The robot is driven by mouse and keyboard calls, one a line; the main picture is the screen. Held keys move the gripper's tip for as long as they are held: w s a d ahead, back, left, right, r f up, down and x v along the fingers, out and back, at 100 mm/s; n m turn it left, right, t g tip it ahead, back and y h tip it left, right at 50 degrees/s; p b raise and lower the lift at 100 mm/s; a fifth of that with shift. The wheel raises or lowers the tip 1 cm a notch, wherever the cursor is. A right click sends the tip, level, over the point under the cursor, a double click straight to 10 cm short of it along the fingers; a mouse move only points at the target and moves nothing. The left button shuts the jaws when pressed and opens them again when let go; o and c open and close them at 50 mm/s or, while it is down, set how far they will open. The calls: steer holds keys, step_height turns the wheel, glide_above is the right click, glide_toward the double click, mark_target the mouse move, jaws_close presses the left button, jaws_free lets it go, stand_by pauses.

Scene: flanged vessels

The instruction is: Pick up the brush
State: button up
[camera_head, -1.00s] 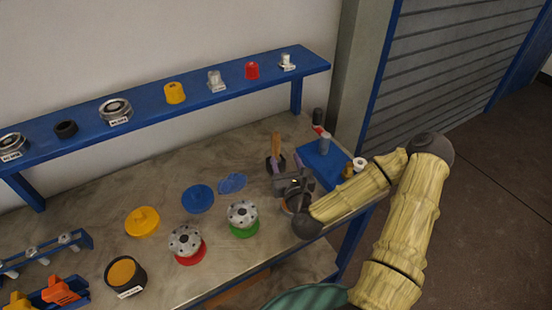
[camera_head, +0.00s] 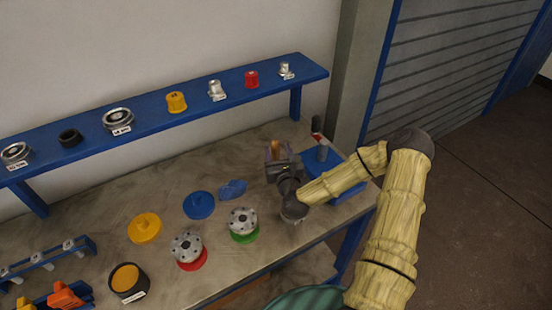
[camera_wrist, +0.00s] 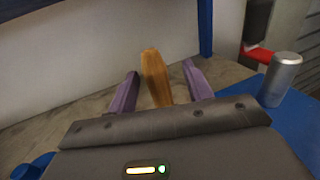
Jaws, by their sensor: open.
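The brush shows as an upright orange-brown wooden handle (camera_wrist: 156,78) in the wrist view. It stands between the two purple fingers of my gripper (camera_wrist: 158,85), with a visible gap on each side. Its lower part is hidden behind the gripper body. In the head view the handle (camera_head: 275,150) shows as a small brown strip between the fingers of my gripper (camera_head: 278,152), near the back of the bench. My gripper is open.
A blue base (camera_head: 348,170) with a grey cylinder (camera_wrist: 284,78) stands close to the right of my gripper. A blue shelf (camera_head: 210,98) runs along the wall. A blue disc (camera_head: 198,205) and flanged vessels (camera_head: 243,222) lie to the left.

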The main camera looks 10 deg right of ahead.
steer(key=w, duration=0.1)
steer(key=w+p, duration=0.1)
steer(key=w, duration=0.2)
steer(key=shift+w+a+f, duration=0.1)
steer(key=shift+a+f, duration=0.1)
steer(key=shift+a, duration=0.15)
steer(key=shift+d, duration=0.1)
steer(key=shift+w, duration=0.1)
steer(key=c, duration=1.1)
